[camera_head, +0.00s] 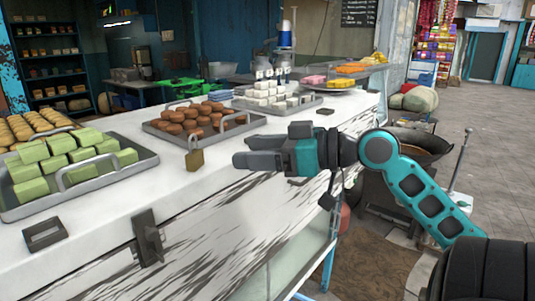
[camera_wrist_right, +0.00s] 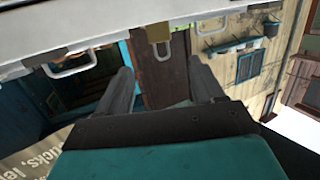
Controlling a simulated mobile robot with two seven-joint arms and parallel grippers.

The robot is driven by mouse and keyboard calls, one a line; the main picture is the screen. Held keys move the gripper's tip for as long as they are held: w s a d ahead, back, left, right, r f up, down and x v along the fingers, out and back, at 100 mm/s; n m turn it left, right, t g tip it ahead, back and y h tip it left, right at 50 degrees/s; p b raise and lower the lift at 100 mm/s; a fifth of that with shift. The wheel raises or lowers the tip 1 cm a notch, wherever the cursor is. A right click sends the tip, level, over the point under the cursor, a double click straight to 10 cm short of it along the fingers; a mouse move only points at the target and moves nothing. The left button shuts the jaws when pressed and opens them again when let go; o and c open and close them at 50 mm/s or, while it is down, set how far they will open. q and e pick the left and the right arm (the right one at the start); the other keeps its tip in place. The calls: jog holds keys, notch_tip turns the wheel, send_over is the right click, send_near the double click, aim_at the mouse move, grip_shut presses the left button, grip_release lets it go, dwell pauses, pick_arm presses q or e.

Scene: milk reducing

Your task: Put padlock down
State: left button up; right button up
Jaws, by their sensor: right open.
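A brass padlock (camera_head: 195,160) with a grey shackle stands upright on the white counter (camera_head: 222,160), near its front edge. My right gripper (camera_head: 238,153) is to the right of the padlock, level with it in the picture and apart from it. Its fingers are spread and empty. In the right wrist view the padlock (camera_wrist_right: 160,48) shows at the top, ahead of the gap between the open fingers (camera_wrist_right: 160,72). My left gripper is not in view.
A tray of green blocks (camera_head: 125,172) stands left of the padlock, and a tray of brown pieces (camera_head: 170,142) behind it. A tray of white blocks (camera_head: 310,104) is farther back. A dark latch (camera_head: 147,236) hangs on the counter front.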

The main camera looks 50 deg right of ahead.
notch_tip(320, 180, down, 25)
jog(key=d+m+g+h, duration=0.2)
jog(key=m+h, duration=0.3)
jog(key=h, duration=0.1)
jog(key=s+a+f+n, duration=0.1)
jog(key=s+a+f, duration=0.3)
jog(key=a+f, duration=0.4)
jog(key=s+a+f+n+g, duration=0.1)
jog(key=s+a+f, duration=0.3)
jog(key=a+f, duration=0.5)
jog(key=a, duration=0.2)
jog(key=shift+s+a+f+g+y, duration=0.15)
jog(key=shift+a+f+g+y, duration=0.1)
jog(key=shift+a+g+y, duration=0.1)
